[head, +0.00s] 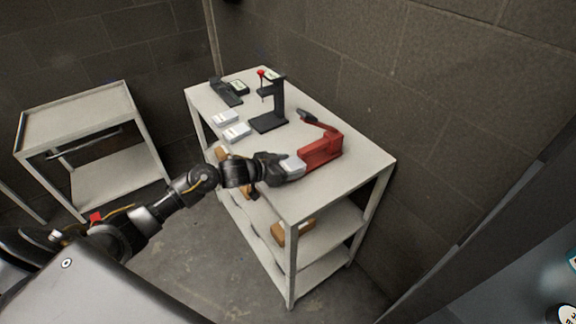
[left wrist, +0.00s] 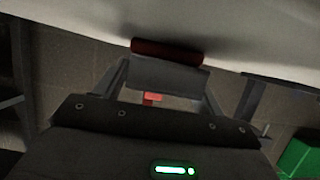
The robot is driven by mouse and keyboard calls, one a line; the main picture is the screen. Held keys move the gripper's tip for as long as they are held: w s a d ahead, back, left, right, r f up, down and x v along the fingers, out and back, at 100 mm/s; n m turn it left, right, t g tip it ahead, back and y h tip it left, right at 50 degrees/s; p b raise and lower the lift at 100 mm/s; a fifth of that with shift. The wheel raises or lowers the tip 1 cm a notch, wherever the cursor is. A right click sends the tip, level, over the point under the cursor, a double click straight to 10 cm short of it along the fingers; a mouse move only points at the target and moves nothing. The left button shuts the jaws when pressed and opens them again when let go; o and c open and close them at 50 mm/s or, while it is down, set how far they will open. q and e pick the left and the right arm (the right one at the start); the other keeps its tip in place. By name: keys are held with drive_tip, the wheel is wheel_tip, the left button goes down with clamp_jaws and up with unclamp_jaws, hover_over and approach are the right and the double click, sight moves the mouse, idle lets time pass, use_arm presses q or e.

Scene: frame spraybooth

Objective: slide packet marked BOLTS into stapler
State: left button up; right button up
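My left gripper (head: 283,164) reaches over the near edge of the white table and is shut on a pale packet (head: 294,167). The packet's marking cannot be read. In the left wrist view the same packet (left wrist: 166,76) spans between the two fingers, grey in shadow. The red stapler (head: 321,152), with a dark raised arm end (head: 307,116), stands on the table just beyond the packet. Its red body (left wrist: 167,50) shows right behind the packet in the left wrist view. I cannot tell whether the packet touches it or is inside it. My right gripper is not in view.
Two pale packets (head: 236,132) lie on the table (head: 352,178). A black stand with a red knob (head: 270,118) and a black tray (head: 226,92) stand farther back. A brown item (head: 291,233) sits on the shelf below. An empty-topped cart (head: 75,115) stands left.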

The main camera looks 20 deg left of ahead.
use_arm(q)
drive_tip(key=shift+o, duration=0.9)
drive_tip(key=shift+s+a, duration=0.15)
drive_tip(key=shift+s, duration=0.05)
drive_tip(key=b+v, duration=0.1)
drive_tip(key=v, duration=0.9)
drive_tip(key=shift+s+r+b, duration=0.15)
drive_tip(key=shift+r+b, duration=0.05)
drive_tip(key=shift+b, duration=0.1)
